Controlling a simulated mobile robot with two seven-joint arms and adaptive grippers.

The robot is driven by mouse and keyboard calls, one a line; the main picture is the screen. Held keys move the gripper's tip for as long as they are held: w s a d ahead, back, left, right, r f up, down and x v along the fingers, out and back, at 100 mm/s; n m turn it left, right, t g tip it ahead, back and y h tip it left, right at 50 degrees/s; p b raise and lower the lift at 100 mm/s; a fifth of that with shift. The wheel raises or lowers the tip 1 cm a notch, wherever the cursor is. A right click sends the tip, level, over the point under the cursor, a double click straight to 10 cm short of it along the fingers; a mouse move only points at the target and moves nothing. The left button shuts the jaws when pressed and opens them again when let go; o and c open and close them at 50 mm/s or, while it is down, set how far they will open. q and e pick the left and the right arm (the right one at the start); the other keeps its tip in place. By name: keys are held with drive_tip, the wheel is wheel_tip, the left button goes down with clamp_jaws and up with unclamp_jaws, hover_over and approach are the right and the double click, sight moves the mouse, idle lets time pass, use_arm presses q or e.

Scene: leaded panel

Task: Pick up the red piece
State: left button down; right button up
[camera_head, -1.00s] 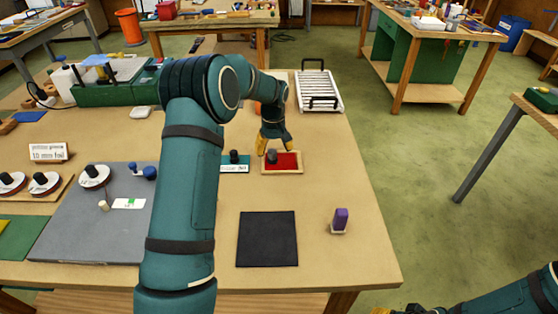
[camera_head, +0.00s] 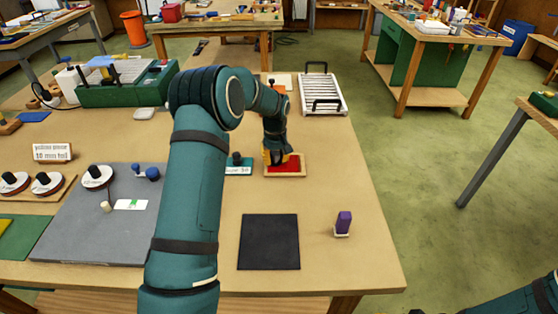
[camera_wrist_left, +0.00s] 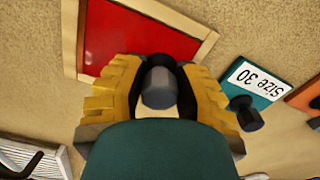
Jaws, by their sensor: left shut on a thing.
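The red piece (camera_head: 291,164) is a flat red rectangle in a shallow wooden frame (camera_head: 285,175) on the table; it shows at the top of the left wrist view (camera_wrist_left: 140,35). A dark grey cylindrical knob (camera_wrist_left: 159,84) stands at its near edge in the wrist view. My left gripper (camera_head: 275,158) is low over the left part of the piece, its yellow fingers shut on the knob from both sides. The piece looks level with its frame; I cannot tell whether it has lifted. The right gripper's fingers are out of view.
A teal plate (camera_wrist_left: 262,85) labelled Size 30 with a black knob lies beside the frame. A black square mat (camera_head: 268,242) and a purple block (camera_head: 343,222) lie nearer the front. A white rack (camera_head: 318,95) stands behind. The table right of the frame is clear.

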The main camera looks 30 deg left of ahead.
use_arm(q)
wheel_tip(320, 180, up, 10)
drive_tip(key=shift+r+p, duration=0.1)
drive_tip(key=shift+p, duration=0.45)
drive_tip(key=c, duration=1.3)
unclamp_jaws()
clamp_jaws()
